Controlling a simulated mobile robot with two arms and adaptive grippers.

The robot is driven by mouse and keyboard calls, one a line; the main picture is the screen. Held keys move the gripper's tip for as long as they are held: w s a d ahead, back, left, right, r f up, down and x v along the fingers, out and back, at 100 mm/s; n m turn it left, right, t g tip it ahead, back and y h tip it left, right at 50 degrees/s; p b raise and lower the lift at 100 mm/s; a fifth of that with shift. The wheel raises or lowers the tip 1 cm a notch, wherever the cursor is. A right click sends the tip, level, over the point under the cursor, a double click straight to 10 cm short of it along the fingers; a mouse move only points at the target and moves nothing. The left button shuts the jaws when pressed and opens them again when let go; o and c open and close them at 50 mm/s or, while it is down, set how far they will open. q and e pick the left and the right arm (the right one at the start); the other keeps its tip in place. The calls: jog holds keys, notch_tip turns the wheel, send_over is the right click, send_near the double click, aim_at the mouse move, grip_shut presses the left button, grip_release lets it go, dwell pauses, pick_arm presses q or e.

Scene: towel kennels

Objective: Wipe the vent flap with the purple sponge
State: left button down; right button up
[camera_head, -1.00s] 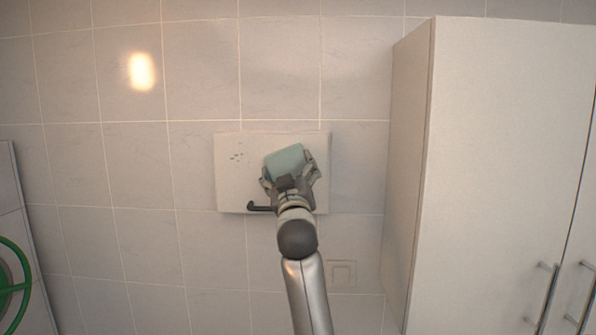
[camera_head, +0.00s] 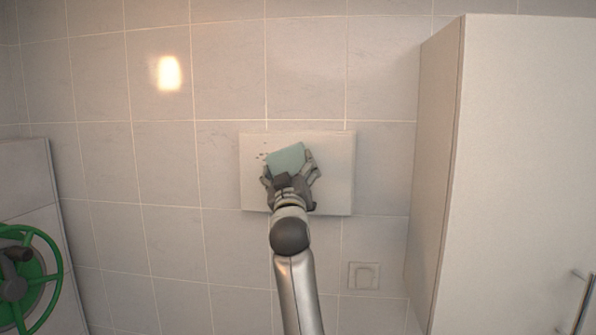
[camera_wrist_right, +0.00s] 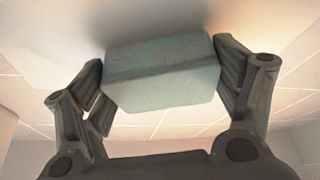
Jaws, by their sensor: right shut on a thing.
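The vent flap (camera_head: 335,180) is a pale rectangular panel on the tiled wall, near the middle of the head view. A few small dark spots (camera_head: 262,155) show on its upper left part, beside the sponge. My right gripper (camera_head: 290,172) is in front of the panel, shut on a sponge (camera_head: 286,158). The sponge looks pale teal in these pictures, not purple. In the right wrist view, the sponge (camera_wrist_right: 165,75) sits between both fingers, with its far side at or very near the pale surface; contact cannot be told for sure. My left gripper is not in view.
A tall white cabinet (camera_head: 530,150) with metal handles stands at the right. A green wheel (camera_head: 40,270) is at the lower left, by a grey panel. A small square wall plate (camera_head: 363,276) is below the flap. The tiled wall around the flap is bare.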

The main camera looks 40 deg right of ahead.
aim_at(273, 170)
jog(key=shift+w+a+f, duration=0.1)
jog(key=shift+w+a, duration=0.75)
jog(key=shift+w, duration=0.15)
jog(key=shift+w+a+b, duration=0.5)
jog(key=w+a+b, duration=0.1)
jog(key=w+a, duration=0.1)
jog(key=shift+w+a+b, duration=0.1)
jog(key=shift+w+b, duration=0.2)
jog(key=shift+w, duration=0.05)
jog(key=shift+w+a, duration=0.5)
jog(key=shift+w, duration=0.1)
jog(key=shift+s+a, duration=0.55)
jog(key=shift+a, duration=0.05)
jog(key=shift+s+a+b, duration=0.4)
jog(key=shift+s+a, duration=1)
jog(key=shift+a, duration=0.15)
